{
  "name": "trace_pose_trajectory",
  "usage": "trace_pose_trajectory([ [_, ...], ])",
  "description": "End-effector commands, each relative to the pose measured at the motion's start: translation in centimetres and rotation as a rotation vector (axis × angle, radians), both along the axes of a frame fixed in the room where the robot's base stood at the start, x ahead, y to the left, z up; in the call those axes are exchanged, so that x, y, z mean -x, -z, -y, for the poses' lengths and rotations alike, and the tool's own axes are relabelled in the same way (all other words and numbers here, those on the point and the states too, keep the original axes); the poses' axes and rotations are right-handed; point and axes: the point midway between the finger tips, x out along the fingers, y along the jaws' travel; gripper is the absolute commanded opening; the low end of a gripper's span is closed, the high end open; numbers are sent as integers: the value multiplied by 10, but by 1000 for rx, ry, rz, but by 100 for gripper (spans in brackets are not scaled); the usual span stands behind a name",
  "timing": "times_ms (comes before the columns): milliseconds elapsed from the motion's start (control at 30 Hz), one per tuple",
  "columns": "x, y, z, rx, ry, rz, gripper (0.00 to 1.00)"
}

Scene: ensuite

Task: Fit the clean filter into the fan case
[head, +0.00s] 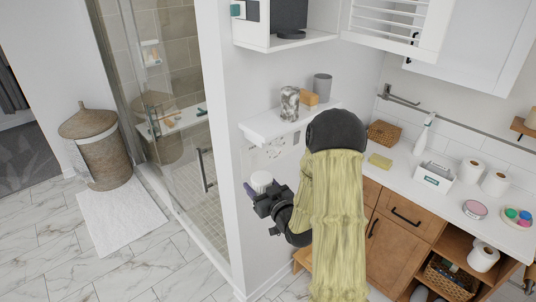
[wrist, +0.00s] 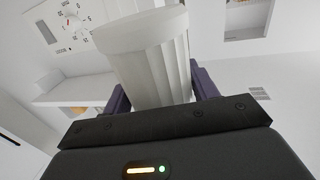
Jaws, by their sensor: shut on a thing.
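My gripper (head: 261,193) is in front of the wall below the small white shelf, left of the wooden vanity. Its purple fingers are shut on a white, ribbed, cylindrical piece, the clean filter (head: 261,180), which stands up out of the jaws. In the wrist view the filter (wrist: 152,60) fills the space between the two fingers and leans slightly left, its wide rim toward the top. I cannot pick out the fan case for certain in either view. My arm hides part of the wall and vanity.
A white wall shelf (head: 282,124) above my gripper holds a patterned vase (head: 290,103), an orange-brown block and a grey cup. The counter (head: 405,163) carries a basket, spray bottle, tissue box and paper rolls. A glass shower (head: 165,110) stands left; a lidded wicker hamper (head: 104,155) is farther left.

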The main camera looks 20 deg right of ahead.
Motion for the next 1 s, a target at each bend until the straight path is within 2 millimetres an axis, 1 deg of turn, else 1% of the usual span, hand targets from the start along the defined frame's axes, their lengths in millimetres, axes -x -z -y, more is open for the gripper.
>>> trace_pose_trajectory([
  [33,5,20,-6,-7,3,-9,35],
  [100,11,40,-12,-6,11,-8,35],
  [400,37,121,-35,-6,39,-7,35],
  [700,66,192,-56,-7,78,-5,35],
  [1000,92,255,-78,-9,138,-2,35],
])
